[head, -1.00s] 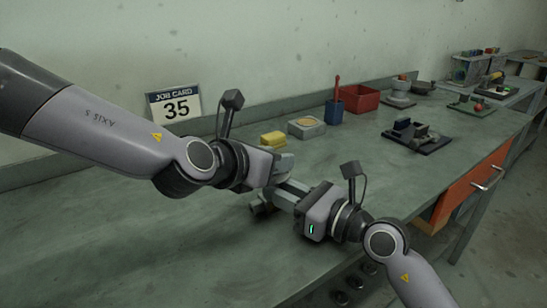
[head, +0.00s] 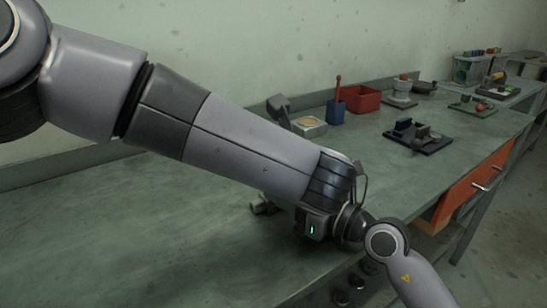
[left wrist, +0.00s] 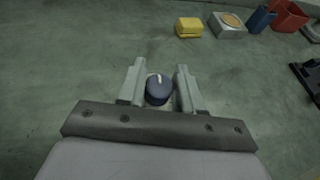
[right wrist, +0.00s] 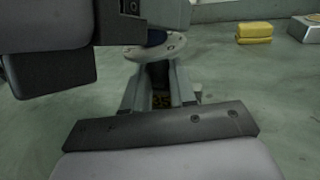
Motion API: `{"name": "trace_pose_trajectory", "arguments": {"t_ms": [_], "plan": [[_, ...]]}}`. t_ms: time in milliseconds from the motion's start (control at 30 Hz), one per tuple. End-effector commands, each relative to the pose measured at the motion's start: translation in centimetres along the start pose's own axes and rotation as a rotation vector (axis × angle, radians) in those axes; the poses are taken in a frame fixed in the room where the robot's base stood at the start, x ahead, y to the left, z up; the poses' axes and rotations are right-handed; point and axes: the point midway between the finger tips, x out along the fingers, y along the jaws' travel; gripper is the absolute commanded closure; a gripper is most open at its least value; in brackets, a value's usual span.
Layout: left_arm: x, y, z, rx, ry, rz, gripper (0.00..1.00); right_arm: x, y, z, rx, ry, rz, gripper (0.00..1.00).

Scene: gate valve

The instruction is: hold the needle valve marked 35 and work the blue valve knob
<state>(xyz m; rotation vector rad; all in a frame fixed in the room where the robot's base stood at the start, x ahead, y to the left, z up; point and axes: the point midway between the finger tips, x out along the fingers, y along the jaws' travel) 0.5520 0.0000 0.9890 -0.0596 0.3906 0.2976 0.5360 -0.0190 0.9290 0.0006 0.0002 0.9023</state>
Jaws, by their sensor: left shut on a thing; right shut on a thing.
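The blue valve knob (left wrist: 158,92), dark blue with a white mark on top, sits between the fingers of my left gripper (left wrist: 160,68) in the left wrist view. These fingers are closed on its sides from above. In the right wrist view my right gripper (right wrist: 157,70) is shut on the dark body of the needle valve (right wrist: 157,78), below a grey round flange (right wrist: 155,48). A sliver of blue knob shows above that flange, under my left gripper. In the head view my left arm hides the knob and most of the valve.
A yellow block (left wrist: 188,27) and a grey block with a tan top (head: 309,125) lie farther back on the bench. A blue cup (head: 336,110), a red bin (head: 363,98) and a dark fixture (head: 418,137) stand to the right. The bench's left part is clear.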

Motion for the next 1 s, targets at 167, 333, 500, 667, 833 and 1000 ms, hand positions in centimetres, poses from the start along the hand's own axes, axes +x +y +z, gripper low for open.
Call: {"name": "trace_pose_trajectory", "arguments": {"t_ms": [167,333,500,667,833,1000], "plan": [[0.16,0.05,0.06,-0.059,0.000,0.133,0.96,0.01,0.18,-0.01,0.000,0.000,0.004,1.00],[0.18,0.14,0.11,-0.097,-0.003,0.228,0.96,0.01,0.19,-0.02,-0.001,0.000,0.004,1.00],[0.19,0.22,0.24,-0.124,-0.006,0.291,0.96,0.00,0.20,-0.02,-0.001,0.001,0.004,1.00],[0.21,0.34,0.28,-0.136,-0.007,0.323,0.96,0.00,0.20,-0.02,0.000,0.001,0.005,1.00],[0.22,0.40,0.33,-0.140,-0.007,0.335,0.96,-0.01,0.19,-0.03,0.000,0.001,0.004,1.00],[0.25,0.44,0.36,-0.141,-0.008,0.336,0.96,-0.02,0.17,-0.04,0.000,0.001,0.004,1.00]]}}
